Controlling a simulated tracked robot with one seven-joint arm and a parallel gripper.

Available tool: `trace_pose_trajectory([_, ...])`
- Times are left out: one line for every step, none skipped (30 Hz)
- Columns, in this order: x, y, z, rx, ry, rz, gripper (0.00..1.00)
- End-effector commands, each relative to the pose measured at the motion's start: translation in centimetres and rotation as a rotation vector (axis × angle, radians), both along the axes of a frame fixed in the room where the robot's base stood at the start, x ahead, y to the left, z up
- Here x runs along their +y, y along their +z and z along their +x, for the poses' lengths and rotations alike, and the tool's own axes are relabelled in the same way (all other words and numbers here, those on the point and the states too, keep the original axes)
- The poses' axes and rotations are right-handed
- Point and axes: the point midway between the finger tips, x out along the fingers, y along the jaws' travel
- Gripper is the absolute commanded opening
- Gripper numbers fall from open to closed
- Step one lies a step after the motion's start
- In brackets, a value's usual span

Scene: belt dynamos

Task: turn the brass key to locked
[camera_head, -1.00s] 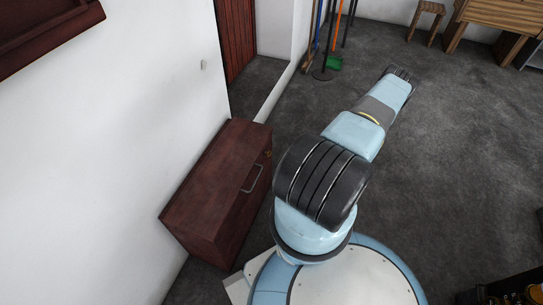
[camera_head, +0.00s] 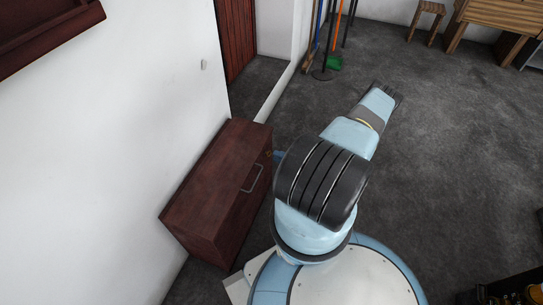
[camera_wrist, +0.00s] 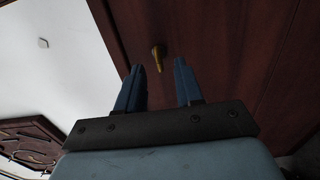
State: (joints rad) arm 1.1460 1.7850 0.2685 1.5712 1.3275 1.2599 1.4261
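The brass key (camera_wrist: 158,56) sits in the dark red-brown front of a cabinet (camera_head: 207,193) in the wrist view. In the head view the key (camera_head: 269,154) is a tiny brass spot high on the front near its far end. My gripper (camera_wrist: 160,68) is open, its two blue fingers apart with nothing between them. The key appears just beyond the fingertips, in line with the gap. In the head view a small blue tip of my gripper (camera_head: 279,156) shows beside the key; my arm hides the rest. The exact angle of the key is too small to tell.
A grey bar handle (camera_head: 252,178) is on the same cabinet front, nearer than the key. The cabinet stands against a white wall (camera_head: 120,150).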

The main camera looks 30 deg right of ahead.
Motion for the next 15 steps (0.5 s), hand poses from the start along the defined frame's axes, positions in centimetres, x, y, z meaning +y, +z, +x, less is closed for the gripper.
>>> trace_pose_trajectory([0.5, 0.0, 0.6, 0.0, 0.001, 0.001, 0.36])
trace_pose_trajectory([0.8, 0.0, 1.0, 0.001, 0.0, 0.001, 0.36])
trace_pose_trajectory([1.1, 0.0, 1.4, 0.0, 0.001, 0.0, 0.36])
trace_pose_trajectory([1.3, 0.0, 1.6, 0.0, 0.001, 0.0, 0.36])
trace_pose_trajectory([1.5, 0.0, 1.9, 0.0, 0.001, 0.0, 0.36])
trace_pose_trajectory([1.7, 0.0, 2.2, -0.001, 0.001, 0.001, 0.36])
trace_pose_trajectory([1.9, 0.0, 2.4, 0.0, 0.001, 0.0, 0.36])
trace_pose_trajectory([2.0, 0.0, 2.5, 0.0, 0.0, 0.0, 0.36])
trace_pose_trajectory([2.1, 0.0, 2.7, 0.0, 0.0, 0.0, 0.36])
trace_pose_trajectory([2.2, 0.0, 2.8, 0.0, -0.001, 0.0, 0.36])
trace_pose_trajectory([2.2, 0.0, 2.9, 0.0, -0.001, 0.0, 0.36])
trace_pose_trajectory([2.3, 0.0, 3.0, 0.0, -0.001, 0.0, 0.36])
trace_pose_trajectory([2.3, 0.0, 3.0, 0.001, -0.001, -0.001, 0.36])
trace_pose_trajectory([2.3, 0.0, 3.0, 0.001, -0.001, -0.001, 0.36])
trace_pose_trajectory([2.3, 0.0, 3.0, 0.001, -0.001, -0.001, 0.36])
